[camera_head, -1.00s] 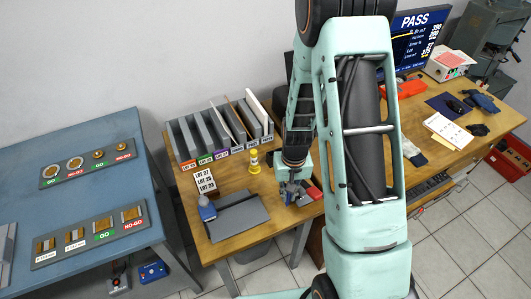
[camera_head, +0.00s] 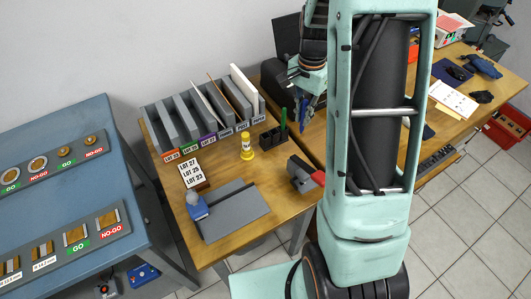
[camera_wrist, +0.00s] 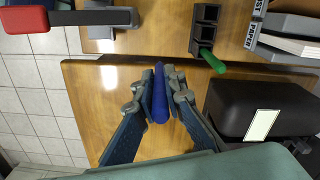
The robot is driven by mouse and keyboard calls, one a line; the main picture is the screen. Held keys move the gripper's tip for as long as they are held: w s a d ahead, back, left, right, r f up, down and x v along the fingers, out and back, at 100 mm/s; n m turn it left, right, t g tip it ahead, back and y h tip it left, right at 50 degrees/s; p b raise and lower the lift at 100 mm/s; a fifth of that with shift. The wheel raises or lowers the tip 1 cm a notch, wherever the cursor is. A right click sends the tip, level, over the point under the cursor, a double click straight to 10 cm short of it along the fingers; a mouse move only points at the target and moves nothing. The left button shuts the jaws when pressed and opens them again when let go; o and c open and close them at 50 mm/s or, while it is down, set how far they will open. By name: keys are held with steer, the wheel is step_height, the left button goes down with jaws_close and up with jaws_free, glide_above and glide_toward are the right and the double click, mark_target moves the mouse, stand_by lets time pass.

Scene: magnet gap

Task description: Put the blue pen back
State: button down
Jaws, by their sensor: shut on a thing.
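My gripper (camera_wrist: 160,78) is shut on the blue pen (camera_wrist: 160,102), which lies between the two fingers in the wrist view. In the head view the pen (camera_head: 304,115) hangs below my gripper (camera_head: 309,104), over the right part of the benches. A black pen holder (camera_head: 275,138) with a green pen (camera_head: 284,119) in it stands left of and lower in the picture than my gripper. In the wrist view the holder (camera_wrist: 204,28) is up and right of the held pen, with open square compartments beside the green pen (camera_wrist: 213,61). The pen and holder are apart.
A grey device with a red handle (camera_head: 304,175) stands at the bench's right edge. Also on the bench are a yellow bottle (camera_head: 246,146), a grey mat (camera_head: 235,210), a lot sign (camera_head: 191,172) and a grey file rack (camera_head: 172,130). A black box (camera_wrist: 255,105) is right of my gripper.

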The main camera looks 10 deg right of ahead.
step_height(320, 180, up, 3)
steer(key=d+m+b, duration=0.2)
steer(key=d+m, duration=0.1)
steer(key=shift+m, duration=0.3)
steer(key=w+a+f, duration=0.1)
steer(key=a+f, duration=0.3)
steer(key=w+a+f, duration=0.2)
steer(key=a+f, duration=0.2)
steer(key=w+a+f+p, duration=0.1)
steer(key=w+a+f, duration=0.1)
steer(key=a, duration=0.3)
steer(key=shift+w+f, duration=0.25)
steer(key=shift+f, duration=0.85)
steer(key=shift+d, duration=0.1)
steer(key=shift+f, duration=0.4)
steer(key=c, duration=2)
jaws_free()
